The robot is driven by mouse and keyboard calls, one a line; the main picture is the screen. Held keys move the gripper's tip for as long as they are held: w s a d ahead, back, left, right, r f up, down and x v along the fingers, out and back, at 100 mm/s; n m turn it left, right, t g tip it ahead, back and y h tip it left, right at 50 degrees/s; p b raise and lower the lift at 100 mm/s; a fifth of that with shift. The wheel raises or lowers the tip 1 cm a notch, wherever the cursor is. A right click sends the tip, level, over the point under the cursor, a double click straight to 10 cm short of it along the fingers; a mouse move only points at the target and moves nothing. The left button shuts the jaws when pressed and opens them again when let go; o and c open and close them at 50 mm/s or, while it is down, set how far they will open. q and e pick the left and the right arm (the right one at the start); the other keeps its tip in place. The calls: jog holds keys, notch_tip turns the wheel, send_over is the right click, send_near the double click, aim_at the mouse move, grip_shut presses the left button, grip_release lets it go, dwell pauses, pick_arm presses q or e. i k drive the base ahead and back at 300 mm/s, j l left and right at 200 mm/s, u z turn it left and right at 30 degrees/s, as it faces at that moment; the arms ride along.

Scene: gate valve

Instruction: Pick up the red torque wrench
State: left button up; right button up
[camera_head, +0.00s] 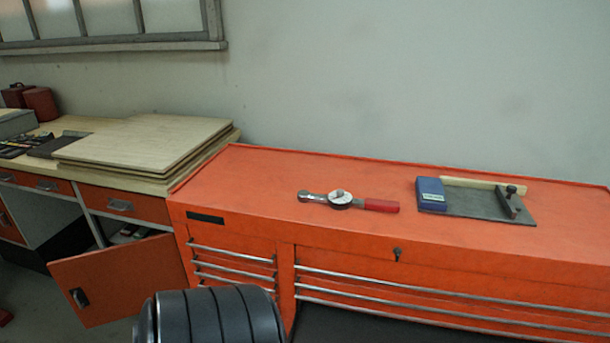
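The torque wrench (343,200) lies flat on top of the orange tool cabinet (270,187), a little right of the picture's middle. It has a red handle (380,205) pointing right, a round dial in the middle and a silver head at the left. Nothing touches it and it is fully visible. Neither of my grippers is in view.
A dark plate (470,205) with a blue box (431,193) lies right of the wrench. Stacked boards (145,142) rest on a wooden workbench at left, whose cabinet door (120,278) hangs open. The cabinet top left of the wrench is clear.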

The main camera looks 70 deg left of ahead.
aim_at(346, 202)
jog(key=u, duration=1.7)
jog(key=i+j, duration=0.1)
jog(key=j, duration=0.15)
jog(key=i+j+z, duration=0.15)
jog(key=j, duration=0.3)
jog(key=j+z, duration=0.15)
jog(key=j, duration=0.25)
jog(key=i+j+z, duration=0.1)
jog(key=j, duration=0.4)
